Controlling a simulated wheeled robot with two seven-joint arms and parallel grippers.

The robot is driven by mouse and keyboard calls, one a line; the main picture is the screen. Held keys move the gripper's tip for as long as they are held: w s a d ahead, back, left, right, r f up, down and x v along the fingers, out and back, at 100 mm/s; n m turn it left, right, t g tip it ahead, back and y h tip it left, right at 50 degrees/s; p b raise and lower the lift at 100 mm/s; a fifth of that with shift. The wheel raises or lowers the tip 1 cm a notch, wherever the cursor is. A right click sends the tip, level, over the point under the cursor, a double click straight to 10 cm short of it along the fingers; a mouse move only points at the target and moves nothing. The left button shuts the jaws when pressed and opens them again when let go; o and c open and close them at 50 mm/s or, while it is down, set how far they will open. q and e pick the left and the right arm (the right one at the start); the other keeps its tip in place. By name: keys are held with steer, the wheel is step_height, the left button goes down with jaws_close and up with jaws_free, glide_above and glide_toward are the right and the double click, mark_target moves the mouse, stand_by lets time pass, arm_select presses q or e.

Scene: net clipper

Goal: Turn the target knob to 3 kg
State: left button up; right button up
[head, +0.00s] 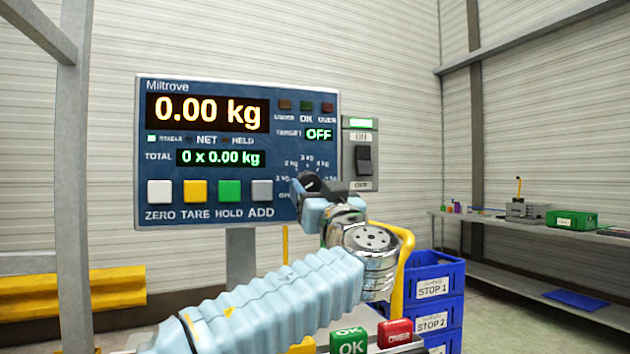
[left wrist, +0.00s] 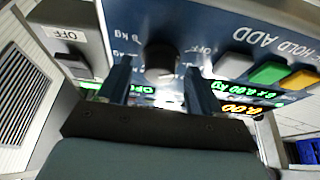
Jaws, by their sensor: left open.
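The target knob (head: 308,181) is a dark round knob on the lower right of the blue scale panel (head: 215,88), below a printed kg dial. The green target display (head: 319,134) reads OFF. My left gripper (head: 318,188) is at the knob and hides part of it and the lower dial marks. In the left wrist view, the knob (left wrist: 161,61) lies between the two fingers of the open gripper (left wrist: 157,72). Whether either finger touches it cannot be told. My right gripper is not in view.
The main display (head: 208,112) reads 0.00 kg. A power switch box (head: 360,152) stands just right of the panel. ZERO, TARE, HOLD and ADD buttons (head: 229,191) are left of the knob. Blue crates (head: 433,285) and green OK and red OVER blocks (head: 394,333) are lower down.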

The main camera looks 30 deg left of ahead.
arm_select(q)
steer(key=shift+w+a+r, duration=0.1)
steer(key=shift+w+a, duration=0.05)
steer(key=c, duration=1)
steer(key=shift+c, duration=0.2)
steer(key=shift+m, duration=0.3)
